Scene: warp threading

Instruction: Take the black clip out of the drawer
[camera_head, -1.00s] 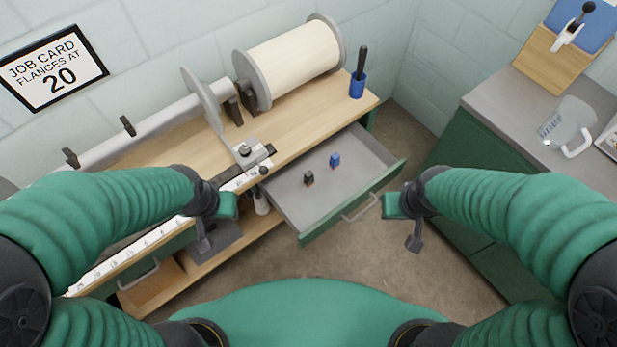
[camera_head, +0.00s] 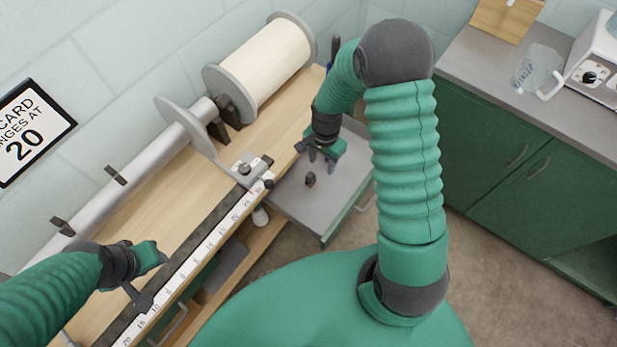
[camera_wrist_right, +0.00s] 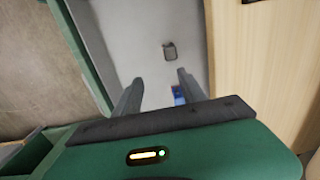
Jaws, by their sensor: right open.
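The black clip (camera_head: 310,180) lies on the floor of the open drawer (camera_head: 327,212). In the right wrist view the black clip (camera_wrist_right: 169,50) is a small dark block on the pale drawer floor, beyond my fingertips. My right gripper (camera_head: 321,158) hangs over the drawer, open and empty, pointing down and apart from the clip. Its two fingers also show in the right wrist view (camera_wrist_right: 160,80). My left gripper (camera_head: 146,285) is over the ruler at the bench's front; its finger opening is unclear.
A blue clip (camera_wrist_right: 178,94) lies in the drawer near one finger; my right gripper hides it in the head view. The wooden bench (camera_head: 192,195) carries a roller with flanges (camera_head: 182,128) and a ruler (camera_head: 205,250). A grey-topped cabinet (camera_head: 480,85) stands at right.

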